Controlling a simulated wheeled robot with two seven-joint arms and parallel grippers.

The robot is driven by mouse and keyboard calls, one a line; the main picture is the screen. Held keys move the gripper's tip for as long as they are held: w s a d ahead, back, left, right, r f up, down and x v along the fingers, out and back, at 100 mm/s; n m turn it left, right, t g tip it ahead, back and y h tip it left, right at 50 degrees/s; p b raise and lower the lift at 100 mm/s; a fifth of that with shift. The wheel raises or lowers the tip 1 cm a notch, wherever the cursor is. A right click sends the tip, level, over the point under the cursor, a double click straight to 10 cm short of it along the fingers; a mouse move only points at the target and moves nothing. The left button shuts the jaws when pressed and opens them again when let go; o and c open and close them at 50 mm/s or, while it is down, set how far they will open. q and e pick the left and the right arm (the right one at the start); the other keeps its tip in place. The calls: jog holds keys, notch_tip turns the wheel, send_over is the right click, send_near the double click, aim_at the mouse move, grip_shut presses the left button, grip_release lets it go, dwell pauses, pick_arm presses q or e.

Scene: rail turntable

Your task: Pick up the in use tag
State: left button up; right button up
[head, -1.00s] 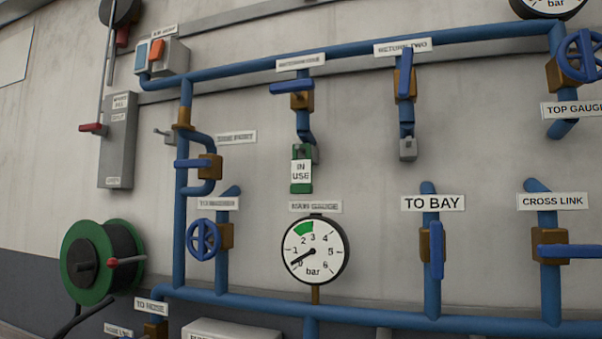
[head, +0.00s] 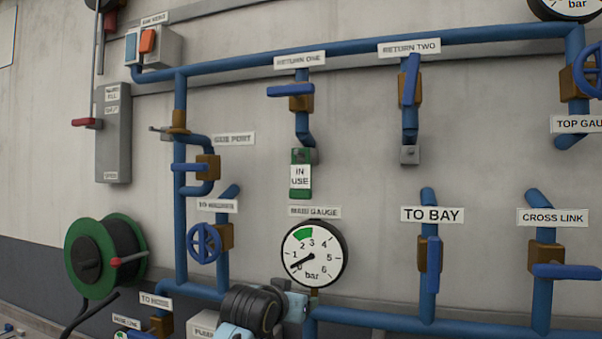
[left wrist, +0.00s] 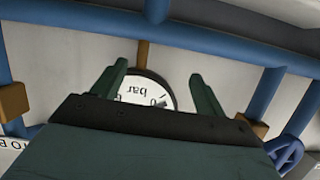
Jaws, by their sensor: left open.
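The in use tag (head: 300,178) is a green tag with a white label reading "IN USE". It hangs upright against the wall from a small grey bracket at the lower end of the RETURN ONE pipe, above the main gauge (head: 313,254). Part of my left arm shows in the head view, low and in front of the lower pipe, below the tag. My left gripper (left wrist: 158,70) shows in the left wrist view with its two dark green fingers apart and nothing between them. The gauge face appears upside down beyond the fingers. The tag is not visible there. My right gripper is out of view.
Blue pipes with valves surround the tag; the RETURN ONE handle (head: 290,91) is above it. An empty grey bracket (head: 409,155) is to the right under RETURN TWO. A green hose reel (head: 81,262) is at left. The wall beside the tag is bare.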

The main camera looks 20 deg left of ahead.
aim_at(300, 180)
pick_arm(q)
jog(key=s+r+t+p, duration=0.1)
jog(key=s+r+t, duration=0.1)
jog(key=r, duration=1)
jog(key=s+r+t, duration=0.2)
jog(key=s+r, duration=0.1)
jog(key=r, duration=1)
jog(key=w+p, duration=0.3)
jog(key=w, duration=0.5)
jog(key=shift+w+a, duration=0.15)
jog(key=shift+a, duration=0.05)
jog(key=w+p, duration=0.3)
jog(key=w, duration=0.1)
jog(key=shift+d, duration=0.1)
jog(key=shift+w+f, duration=0.1)
jog(key=shift+w, duration=0.5)
jog(key=c, duration=1)
jog(key=shift+c, duration=0.2)
